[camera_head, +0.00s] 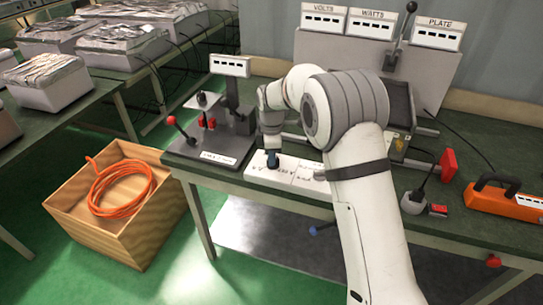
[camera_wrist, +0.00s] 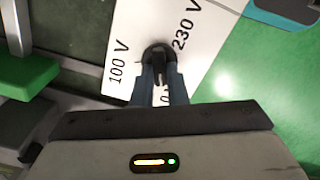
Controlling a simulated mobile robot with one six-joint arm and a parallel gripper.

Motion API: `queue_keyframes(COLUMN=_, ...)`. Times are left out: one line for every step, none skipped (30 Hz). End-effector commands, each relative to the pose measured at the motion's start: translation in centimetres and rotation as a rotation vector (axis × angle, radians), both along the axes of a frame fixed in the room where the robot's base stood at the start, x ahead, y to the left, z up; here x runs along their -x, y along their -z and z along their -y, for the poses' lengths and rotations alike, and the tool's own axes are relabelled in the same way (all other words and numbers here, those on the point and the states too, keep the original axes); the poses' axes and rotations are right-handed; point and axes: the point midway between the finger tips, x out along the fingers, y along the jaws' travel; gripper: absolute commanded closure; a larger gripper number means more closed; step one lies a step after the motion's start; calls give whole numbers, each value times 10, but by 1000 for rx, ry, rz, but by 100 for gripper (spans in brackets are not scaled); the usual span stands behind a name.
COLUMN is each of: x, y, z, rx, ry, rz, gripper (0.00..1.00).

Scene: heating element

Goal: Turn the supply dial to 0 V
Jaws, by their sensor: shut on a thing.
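The supply dial (camera_wrist: 156,53) is a black round knob with a narrow grip, on a white panel (camera_wrist: 203,20) in the wrist view. The panel reads "100 V" to the left of the dial and "230 V" to the upper right. A third label below the dial is mostly hidden by my fingers. My gripper (camera_wrist: 161,82) has its two blue-grey fingers shut on the dial's grip. Which label the dial points to is not clear. In the head view my gripper (camera_head: 272,161) is down at the white panel (camera_head: 263,176) near the table's front edge; the dial is hidden there.
A stand with a red-knobbed lever (camera_head: 171,121) is left of the panel. Displays marked VOLTS (camera_head: 324,20), WATTS and PLATE stand behind. A red switch (camera_head: 448,164) and an orange tool (camera_head: 503,200) lie right. A wooden crate (camera_head: 150,235) with orange cable is on the floor.

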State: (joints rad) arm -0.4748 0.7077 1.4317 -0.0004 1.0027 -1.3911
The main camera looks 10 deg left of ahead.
Motion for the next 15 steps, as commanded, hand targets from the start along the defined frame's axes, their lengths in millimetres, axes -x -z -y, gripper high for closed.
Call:
queue_keyframes(x=-1, y=-2, z=-1, rx=-4, ry=-28, rz=5, gripper=100)
queue_keyframes(x=-1, y=-2, z=-1, rx=-4, ry=-47, rz=5, gripper=100)
queue_keyframes(x=-1, y=-2, z=-1, rx=-4, ry=-68, rz=5, gripper=100)
queue_keyframes(x=-1, y=-2, z=-1, rx=-4, ry=-83, rz=5, gripper=100)
queue_keyframes(x=-1, y=-2, z=-1, rx=-4, ry=-98, rz=5, gripper=100)
queue_keyframes(x=-1, y=-2, z=-1, rx=-4, ry=-114, rz=5, gripper=100)
queue_keyframes(x=-1, y=-2, z=-1, rx=-4, ry=-126, rz=5, gripper=100)
queue_keyframes(x=-1, y=-2, z=-1, rx=-4, ry=-137, rz=5, gripper=100)
queue_keyframes(x=-1, y=-2, z=-1, rx=-4, ry=-148, rz=5, gripper=100)
queue_keyframes(x=0, y=-2, z=-1, rx=-4, ry=-157, rz=5, gripper=100)
queue_keyframes(x=0, y=-2, z=-1, rx=-4, ry=-164, rz=5, gripper=100)
queue_keyframes(x=0, y=-2, z=-1, rx=-4, ry=-171, rz=5, gripper=100)
queue_keyframes(x=0, y=-2, z=-1, rx=-4, ry=-176, rz=5, gripper=100)
queue_keyframes(x=0, y=-2, z=-1, rx=-4, ry=-180, rz=5, gripper=100)
queue_keyframes(x=0, y=-2, z=-1, rx=-4, ry=-185, rz=5, gripper=100)
